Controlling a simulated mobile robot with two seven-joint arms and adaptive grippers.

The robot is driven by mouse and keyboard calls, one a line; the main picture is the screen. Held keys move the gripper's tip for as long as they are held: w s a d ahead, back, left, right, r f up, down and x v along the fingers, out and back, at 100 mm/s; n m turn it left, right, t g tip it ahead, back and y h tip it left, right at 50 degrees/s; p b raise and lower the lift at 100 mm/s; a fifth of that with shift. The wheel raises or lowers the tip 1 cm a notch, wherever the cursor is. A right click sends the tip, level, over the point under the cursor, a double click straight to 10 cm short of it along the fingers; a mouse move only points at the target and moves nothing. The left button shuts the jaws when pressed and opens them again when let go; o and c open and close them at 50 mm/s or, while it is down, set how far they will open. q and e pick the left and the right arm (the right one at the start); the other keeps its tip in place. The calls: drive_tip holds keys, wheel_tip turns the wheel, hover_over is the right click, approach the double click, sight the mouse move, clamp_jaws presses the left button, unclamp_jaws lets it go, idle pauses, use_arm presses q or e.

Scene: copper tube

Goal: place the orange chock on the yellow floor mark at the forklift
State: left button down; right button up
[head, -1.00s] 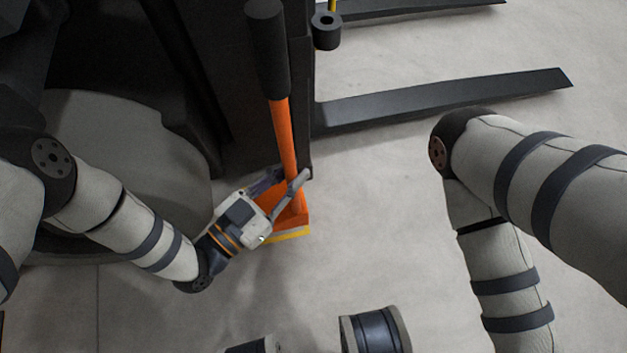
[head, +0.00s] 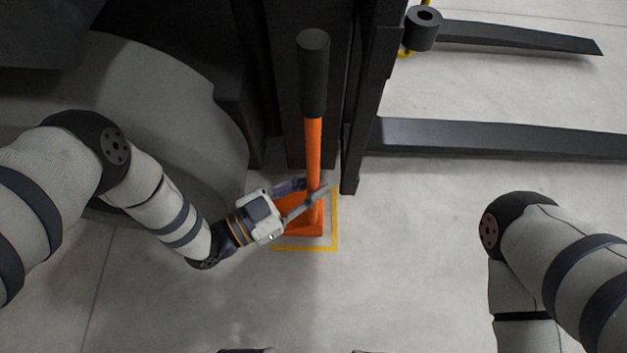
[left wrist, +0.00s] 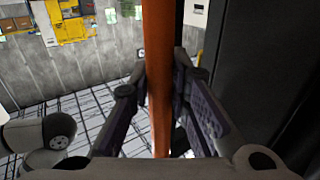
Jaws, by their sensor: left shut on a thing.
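The orange chock (head: 305,225) has an upright orange handle with a black grip (head: 313,75) on top. My left gripper (head: 308,195) is shut on the orange handle low down, just above the wedge body. In the left wrist view the orange handle (left wrist: 160,70) runs between the two fingers. The yellow floor mark (head: 335,215) shows as an outline along the right and front of the chock. The chock appears inside the outline; whether it touches the floor I cannot tell. Only my right arm's links show at the right; its gripper is out of view.
The dark forklift body and mast (head: 360,110) stand close behind the chock. Two black forks (head: 480,136) reach out to the right. A large rounded grey and black shape (head: 150,90) lies at left. The floor (head: 410,270) between my arms is clear.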

use_arm(q)
drive_tip(key=shift+r, duration=0.1)
drive_tip(key=c, duration=1.5)
unclamp_jaws()
drive_tip(key=shift+s+a, duration=0.2)
drive_tip(key=shift+a, duration=0.05)
drive_tip(key=p+v, duration=0.2)
drive_tip(key=v, duration=0.9)
drive_tip(key=shift+s+a, duration=0.15)
